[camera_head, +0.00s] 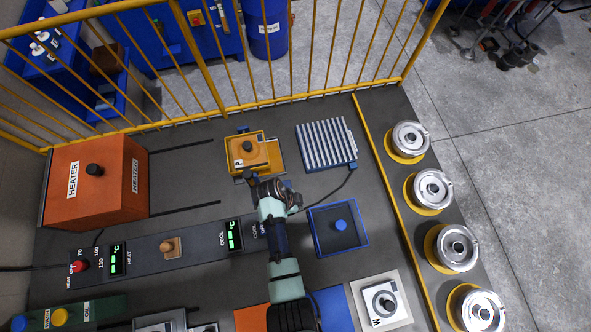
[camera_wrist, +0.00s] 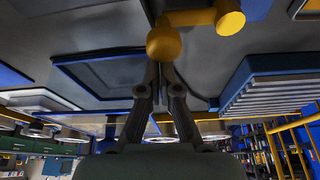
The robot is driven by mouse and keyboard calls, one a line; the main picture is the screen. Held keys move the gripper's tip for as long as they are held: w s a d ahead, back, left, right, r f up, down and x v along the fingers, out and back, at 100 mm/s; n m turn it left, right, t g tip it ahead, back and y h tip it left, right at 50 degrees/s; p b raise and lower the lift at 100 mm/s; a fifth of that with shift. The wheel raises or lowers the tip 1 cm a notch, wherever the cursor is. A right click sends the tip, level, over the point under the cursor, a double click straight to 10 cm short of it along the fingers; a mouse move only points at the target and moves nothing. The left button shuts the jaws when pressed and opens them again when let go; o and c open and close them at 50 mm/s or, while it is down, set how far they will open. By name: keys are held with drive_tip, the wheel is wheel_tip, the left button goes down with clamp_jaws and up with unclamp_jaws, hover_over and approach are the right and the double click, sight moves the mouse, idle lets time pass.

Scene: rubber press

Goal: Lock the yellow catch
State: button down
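The yellow catch (camera_wrist: 195,18) shows at the top of the wrist view as a bar with a round end, with a yellow ball knob (camera_wrist: 163,43). The yellow press box (camera_head: 248,152), with a dark knob on top and a "?" label, stands at the back middle of the bench. My gripper (camera_head: 256,181) is at its front edge, and its own arm partly hides the catch area. In the wrist view my gripper (camera_wrist: 159,66) has its fingers close together, tips at the ball knob. I cannot tell whether they touch it.
A ribbed metal plate (camera_head: 327,145) lies right of the press. A blue tray (camera_head: 363,236) is nearer on the right. The orange heater (camera_head: 97,180) stands left. A yellow fence (camera_head: 270,102) closes the back. Several silver round moulds (camera_head: 433,188) line the right edge.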

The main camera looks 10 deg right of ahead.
drive_tip(key=v, duration=1.1)
drive_tip(key=shift+r, duration=0.35)
drive_tip(key=shift+a, duration=0.1)
wheel_tip(320, 180, up, 46)
drive_tip(key=w+n+t+y+p, duration=0.1)
drive_tip(key=n+t+y+p, duration=0.3)
drive_tip(key=n+t+p, duration=0.8)
drive_tip(key=d+n+p, duration=0.1)
drive_tip(key=n+p, duration=0.3)
drive_tip(key=n, duration=0.1)
drive_tip(key=shift+w+n+t+p, duration=0.25)
drive_tip(key=shift+n+t+p, duration=0.05)
drive_tip(key=shift+p, duration=0.05)
